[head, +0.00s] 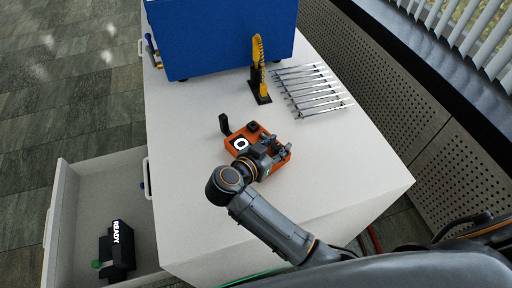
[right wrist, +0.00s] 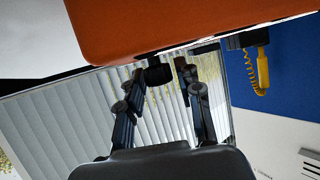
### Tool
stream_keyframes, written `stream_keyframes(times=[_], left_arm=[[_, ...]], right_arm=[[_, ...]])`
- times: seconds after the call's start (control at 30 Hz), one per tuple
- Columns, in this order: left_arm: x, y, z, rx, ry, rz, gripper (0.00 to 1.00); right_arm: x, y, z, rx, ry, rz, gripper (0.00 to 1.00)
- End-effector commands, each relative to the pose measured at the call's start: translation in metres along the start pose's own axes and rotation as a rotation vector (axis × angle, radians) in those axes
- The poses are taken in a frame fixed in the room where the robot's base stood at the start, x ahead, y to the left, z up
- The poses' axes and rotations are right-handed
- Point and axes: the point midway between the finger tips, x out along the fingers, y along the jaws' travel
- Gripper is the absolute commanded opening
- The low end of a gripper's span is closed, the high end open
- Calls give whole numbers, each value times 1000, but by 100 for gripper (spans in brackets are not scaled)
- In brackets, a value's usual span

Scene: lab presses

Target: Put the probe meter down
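A yellow handheld probe with a coiled cord (head: 257,50) stands upright on a black base on the white worktop in the head view; it looks like the probe meter. It also shows at the upper right in the right wrist view (right wrist: 262,68). My right gripper (head: 277,147) is away from it, low over an orange device (head: 233,136) with a round white dial and black knobs. The orange device (right wrist: 180,25) fills the top of the right wrist view. My right fingers (right wrist: 162,72) are apart, with a dark knob between them and no clear grip. My left gripper is out of view.
A blue machine (head: 225,38) stands at the back of the worktop. Several metal rods (head: 312,90) lie to the right of the probe. An open drawer (head: 85,205) at the left holds a black device marked READY (head: 121,245). The worktop's right front is clear.

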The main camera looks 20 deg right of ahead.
Motion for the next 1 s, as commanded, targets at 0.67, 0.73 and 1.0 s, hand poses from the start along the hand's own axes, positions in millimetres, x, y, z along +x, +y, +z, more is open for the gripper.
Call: stream_keyframes(times=[0.67, 0.73, 1.0], left_arm=[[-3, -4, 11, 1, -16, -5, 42], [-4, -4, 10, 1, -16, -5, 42], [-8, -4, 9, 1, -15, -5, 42]], right_arm=[[-8, -1, -20, 6, 0, -1, 0], [-13, -1, -33, 8, 0, -1, 0], [-32, 0, -79, 7, 2, -1, 0]])
